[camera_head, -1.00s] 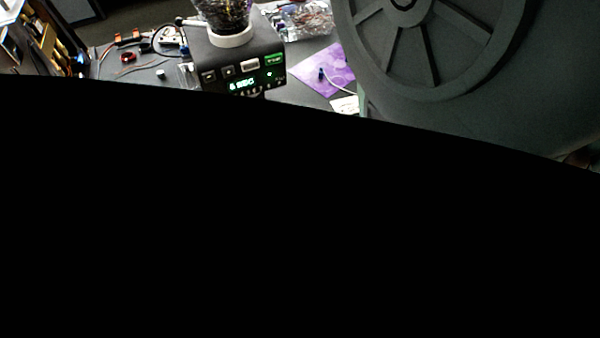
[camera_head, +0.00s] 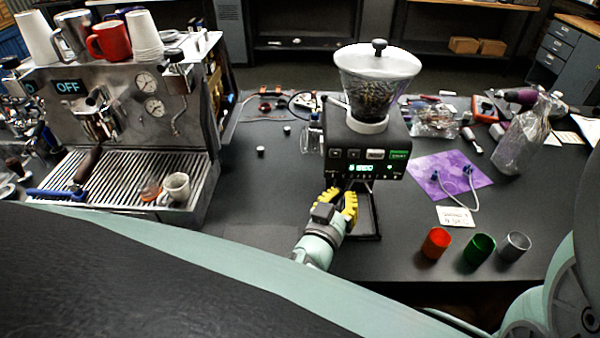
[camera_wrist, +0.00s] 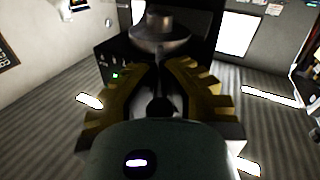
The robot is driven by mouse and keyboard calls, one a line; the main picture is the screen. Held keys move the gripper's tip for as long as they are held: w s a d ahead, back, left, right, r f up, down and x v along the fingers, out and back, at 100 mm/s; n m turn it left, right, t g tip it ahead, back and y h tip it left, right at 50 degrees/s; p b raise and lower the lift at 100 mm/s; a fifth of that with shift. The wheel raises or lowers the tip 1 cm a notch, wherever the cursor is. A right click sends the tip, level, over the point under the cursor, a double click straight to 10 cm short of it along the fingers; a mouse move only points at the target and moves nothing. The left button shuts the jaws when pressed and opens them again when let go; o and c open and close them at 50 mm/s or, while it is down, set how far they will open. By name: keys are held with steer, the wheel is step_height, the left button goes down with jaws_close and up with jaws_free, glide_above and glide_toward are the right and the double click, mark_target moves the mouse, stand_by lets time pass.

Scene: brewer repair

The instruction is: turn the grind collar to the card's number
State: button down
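The grinder (camera_head: 362,150) stands on the dark bench with a clear bean hopper (camera_head: 375,85) on top. The pale grind collar (camera_head: 368,122) rings the hopper's base; its marks are too small to read. The small white card (camera_head: 455,217) lies to the grinder's right, its writing not readable. My gripper (camera_head: 342,194), with yellow fingers, is low in front of the grinder, below its lit display and well below the collar. In the wrist view its fingers (camera_wrist: 163,80) are apart with nothing clearly held between them. The grinder (camera_wrist: 120,65) shows behind them, dark and partly hidden.
An espresso machine (camera_head: 115,120) with cups stands to the left. A red cup (camera_head: 436,243), a green cup (camera_head: 479,248) and a grey cup (camera_head: 514,246) stand at the front right. A purple mat (camera_head: 445,175) lies right of the grinder. Bench left of the grinder is mostly clear.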

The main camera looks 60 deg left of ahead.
steer(key=c, duration=1)
jaws_free()
steer(key=shift+s, duration=0.1)
steer(key=shift+c, duration=0.2)
steer(key=v, duration=1.2)
steer(key=shift+d, duration=0.1)
